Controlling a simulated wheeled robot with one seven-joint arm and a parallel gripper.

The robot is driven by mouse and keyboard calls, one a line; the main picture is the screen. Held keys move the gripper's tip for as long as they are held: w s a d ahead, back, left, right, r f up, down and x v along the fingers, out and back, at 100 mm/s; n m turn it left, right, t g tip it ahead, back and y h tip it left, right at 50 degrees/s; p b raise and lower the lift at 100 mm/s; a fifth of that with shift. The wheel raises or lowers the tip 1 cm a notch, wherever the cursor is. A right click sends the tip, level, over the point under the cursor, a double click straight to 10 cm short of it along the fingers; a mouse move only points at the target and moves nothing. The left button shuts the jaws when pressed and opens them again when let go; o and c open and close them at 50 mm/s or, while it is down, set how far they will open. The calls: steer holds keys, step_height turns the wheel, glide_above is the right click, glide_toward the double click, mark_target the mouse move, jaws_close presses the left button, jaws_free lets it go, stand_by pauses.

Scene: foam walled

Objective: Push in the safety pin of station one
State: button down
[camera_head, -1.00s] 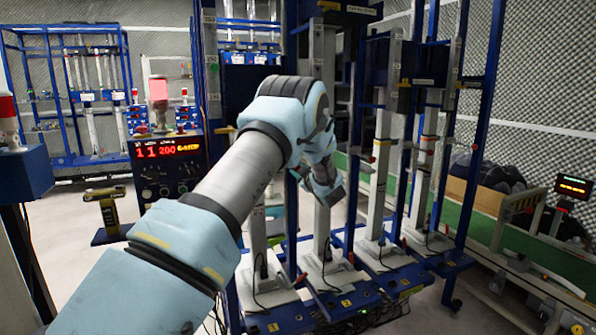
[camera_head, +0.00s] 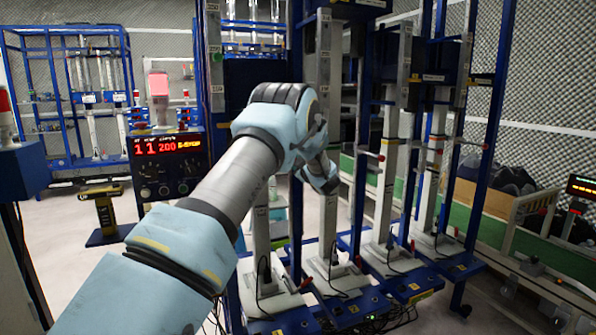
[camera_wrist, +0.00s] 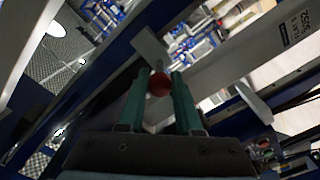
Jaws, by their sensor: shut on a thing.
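The safety pin's round red knob (camera_wrist: 159,84) shows in the wrist view between the two green fingers of my gripper (camera_wrist: 160,77). The fingers are shut on it. A grey metal plate (camera_wrist: 149,46) lies just beyond the knob, and a long grey column (camera_wrist: 245,57) with a printed label runs past on the right. The pin's shaft is hidden, so I cannot tell how far in it is. In the head view, my wrist is in front of the nearer grey columns (camera_head: 323,60) of the blue rack and hides the pin and the fingertips.
Other columns (camera_head: 387,130) with red-tipped levers stand to the right in the blue frame (camera_head: 480,130). A control box (camera_head: 168,165) with red digits stands left of my arm. A green conveyor (camera_head: 480,210) runs at the right. Some floor is clear at left.

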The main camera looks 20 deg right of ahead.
steer(key=shift+w+r, duration=0.1)
steer(key=shift+w, duration=0.25)
steer(key=shift+a, duration=0.1)
steer(key=c, duration=0.6)
jaws_free()
steer(key=shift+w, duration=0.1)
steer(key=s+b, duration=0.1)
steer(key=s, duration=0.2)
steer(key=s+d+b, duration=0.1)
steer(key=s, duration=0.3)
steer(key=s+b, duration=0.1)
steer(key=s, duration=0.2)
steer(key=shift+s+d, duration=0.2)
steer(key=shift+s, duration=0.2)
